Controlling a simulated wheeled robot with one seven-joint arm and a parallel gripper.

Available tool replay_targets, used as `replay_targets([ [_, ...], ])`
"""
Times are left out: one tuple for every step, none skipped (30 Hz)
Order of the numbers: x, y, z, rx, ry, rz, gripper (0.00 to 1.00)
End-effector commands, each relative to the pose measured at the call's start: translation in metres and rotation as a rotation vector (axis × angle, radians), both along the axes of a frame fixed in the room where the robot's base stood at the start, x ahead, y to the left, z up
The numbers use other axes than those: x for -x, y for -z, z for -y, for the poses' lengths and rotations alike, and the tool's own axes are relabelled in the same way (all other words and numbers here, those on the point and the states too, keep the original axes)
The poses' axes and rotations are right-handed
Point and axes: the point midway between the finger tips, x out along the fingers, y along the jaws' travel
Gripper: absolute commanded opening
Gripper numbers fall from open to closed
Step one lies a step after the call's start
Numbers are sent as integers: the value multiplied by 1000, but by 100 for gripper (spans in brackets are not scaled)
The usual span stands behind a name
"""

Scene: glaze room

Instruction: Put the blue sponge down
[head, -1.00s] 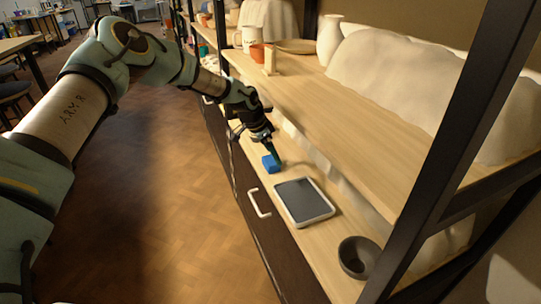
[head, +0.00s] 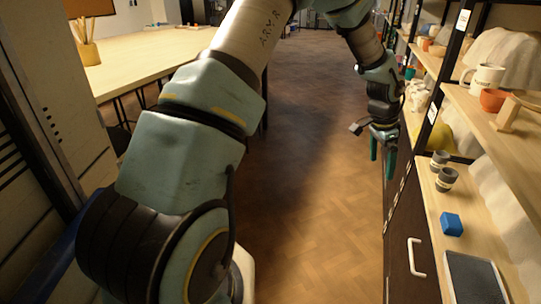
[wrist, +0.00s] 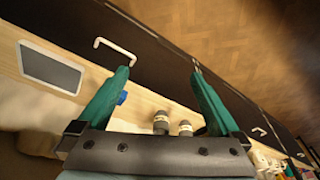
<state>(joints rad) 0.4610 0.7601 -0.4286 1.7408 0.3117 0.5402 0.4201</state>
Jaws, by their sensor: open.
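The blue sponge (head: 451,224) rests on the wooden lower shelf (head: 432,200) at the right of the head view, between the tablet and two small dark cups. In the wrist view a bit of the sponge (wrist: 122,98) shows just past the left finger, mostly hidden by it. My gripper (head: 382,160) is open and empty, with its green fingers pointing down beyond the shelf's front edge, apart from the sponge. In the wrist view my gripper (wrist: 160,80) has its fingers spread wide with nothing between them.
A tablet (head: 473,278) lies on the shelf nearer than the sponge. Small dark cups (head: 446,179) stand farther along it. A drawer handle (head: 416,257) sticks out below. An upper shelf holds a mug (head: 484,78). The floor (head: 320,200) is clear.

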Motion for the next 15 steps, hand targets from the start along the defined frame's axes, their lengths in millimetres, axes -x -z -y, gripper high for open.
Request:
replay_targets([
  [-9, -15, -45, -26, -106, 9, 100],
  [-13, -22, -70, -38, -171, 9, 100],
  [-15, -31, -103, -54, -261, 7, 100],
  [-14, -37, -128, -65, -328, 8, 100],
  [-13, -44, -152, -72, -398, 7, 100],
  [-9, -52, -185, -81, -494, 5, 100],
  [-5, -58, -209, -87, -569, 3, 100],
  [1, -63, -232, -91, -643, -1, 100],
  [10, -69, -262, -93, -740, -4, 100],
  [18, -74, -281, -92, -812, -8, 100],
  [27, -77, -300, -91, -881, -12, 100],
  [39, -82, -322, -88, -968, -18, 100],
  [49, -84, -336, -84, -1027, -23, 100],
  [58, -86, -348, -80, -1083, -29, 100],
  [69, -88, -362, -74, -1148, -35, 100],
])
